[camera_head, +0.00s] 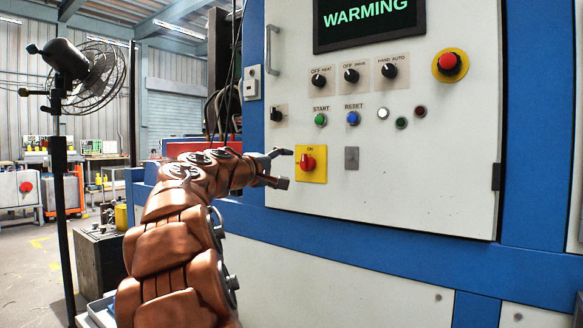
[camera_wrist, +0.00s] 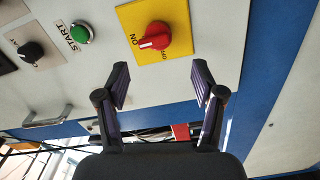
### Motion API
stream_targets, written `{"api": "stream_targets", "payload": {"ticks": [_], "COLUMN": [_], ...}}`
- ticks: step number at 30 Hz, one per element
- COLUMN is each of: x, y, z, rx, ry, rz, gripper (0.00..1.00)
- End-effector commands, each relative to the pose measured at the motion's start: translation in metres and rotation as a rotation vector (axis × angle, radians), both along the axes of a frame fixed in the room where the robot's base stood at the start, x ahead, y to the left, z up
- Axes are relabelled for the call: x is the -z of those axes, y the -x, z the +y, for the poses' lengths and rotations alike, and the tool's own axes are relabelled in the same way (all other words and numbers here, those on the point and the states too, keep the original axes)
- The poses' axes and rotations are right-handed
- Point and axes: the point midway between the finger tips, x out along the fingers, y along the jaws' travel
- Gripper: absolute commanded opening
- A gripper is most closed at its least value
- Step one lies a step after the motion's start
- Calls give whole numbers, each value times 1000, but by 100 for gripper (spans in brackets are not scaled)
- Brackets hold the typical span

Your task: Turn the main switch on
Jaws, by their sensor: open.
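The main switch is a red rotary knob (camera_head: 307,162) on a yellow plate (camera_head: 319,176), low on the white cabinet front. In the wrist view the red knob (camera_wrist: 154,37) shows clearly, with ON printed to its left and OFF below it. Its grip bar lies roughly sideways in that view, its lighter edge toward the ON side. My gripper (camera_head: 282,168) is open and empty, just left of the plate in the head view. In the wrist view my gripper (camera_wrist: 160,80) has its fingertips spread below the knob, apart from it.
Above the switch are a green START button (camera_head: 320,119), a blue RESET button (camera_head: 353,118), several black selector knobs and a red emergency button (camera_head: 449,63). A screen (camera_head: 369,17) reads WARMING. A grey handle (camera_head: 271,50) projects at the upper left. A fan (camera_head: 85,75) stands far left.

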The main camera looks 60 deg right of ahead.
Motion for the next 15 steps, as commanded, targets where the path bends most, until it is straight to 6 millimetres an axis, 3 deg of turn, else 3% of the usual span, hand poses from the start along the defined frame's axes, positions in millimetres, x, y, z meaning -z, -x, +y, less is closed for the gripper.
{"api": "stream_targets", "payload": {"ticks": [6, 15], "x": [-2, -1], "y": [-2, -3], "z": [16, 17], "rx": [0, 0], "ry": [3, 2], "rz": [0, -1], "gripper": [68, 68]}}
